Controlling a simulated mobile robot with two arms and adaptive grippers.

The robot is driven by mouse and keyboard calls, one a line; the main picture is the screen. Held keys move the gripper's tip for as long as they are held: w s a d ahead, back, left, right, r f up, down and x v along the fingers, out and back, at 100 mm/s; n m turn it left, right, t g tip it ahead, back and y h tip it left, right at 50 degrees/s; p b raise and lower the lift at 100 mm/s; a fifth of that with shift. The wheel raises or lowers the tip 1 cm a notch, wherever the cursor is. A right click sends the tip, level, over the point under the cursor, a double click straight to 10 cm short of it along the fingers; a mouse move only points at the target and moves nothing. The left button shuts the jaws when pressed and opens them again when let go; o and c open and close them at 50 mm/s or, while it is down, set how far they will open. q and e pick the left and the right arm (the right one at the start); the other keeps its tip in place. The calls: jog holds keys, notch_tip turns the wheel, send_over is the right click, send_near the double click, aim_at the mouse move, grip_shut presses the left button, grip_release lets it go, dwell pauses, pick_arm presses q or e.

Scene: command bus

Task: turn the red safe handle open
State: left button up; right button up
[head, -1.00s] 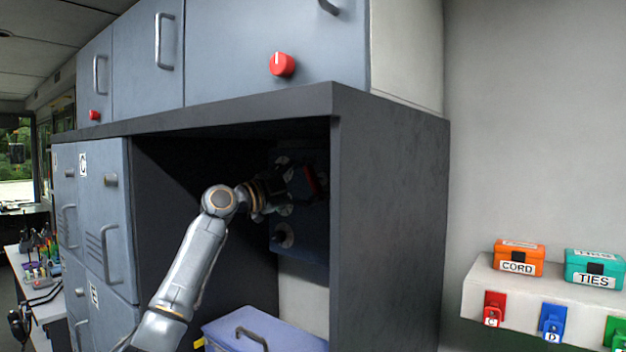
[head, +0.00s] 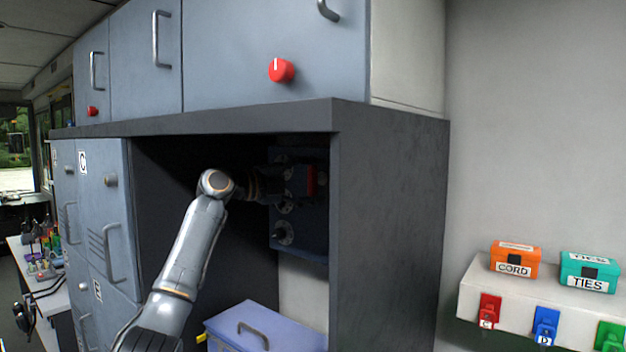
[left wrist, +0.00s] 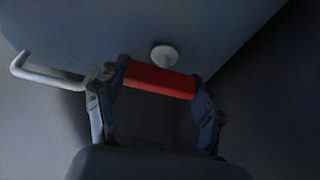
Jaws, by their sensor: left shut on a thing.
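The safe is a dark blue box (head: 312,238) inside the dark recess, with round dials (head: 283,233) on its front. Its red handle (head: 311,181) looks upright in the head view, partly hidden by my gripper. My left gripper (head: 296,183) reaches into the recess from the left and is at the handle. In the left wrist view, the red handle (left wrist: 160,80) lies across between the two fingers of my left gripper (left wrist: 154,88), which is shut on it. My right gripper is not in view.
The recess's dark side panel (head: 388,230) stands close to the right of the safe. A blue-lidded box (head: 265,325) lies below it. Grey lockers (head: 105,200) stand at left. Orange (head: 515,260) and teal (head: 589,271) boxes sit on a white shelf at right.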

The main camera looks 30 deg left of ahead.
pick_arm(q)
jog(key=o, duration=1.2)
jog(key=shift+w, duration=0.1)
jog(key=shift+c, duration=0.2)
jog(key=v, duration=1.2)
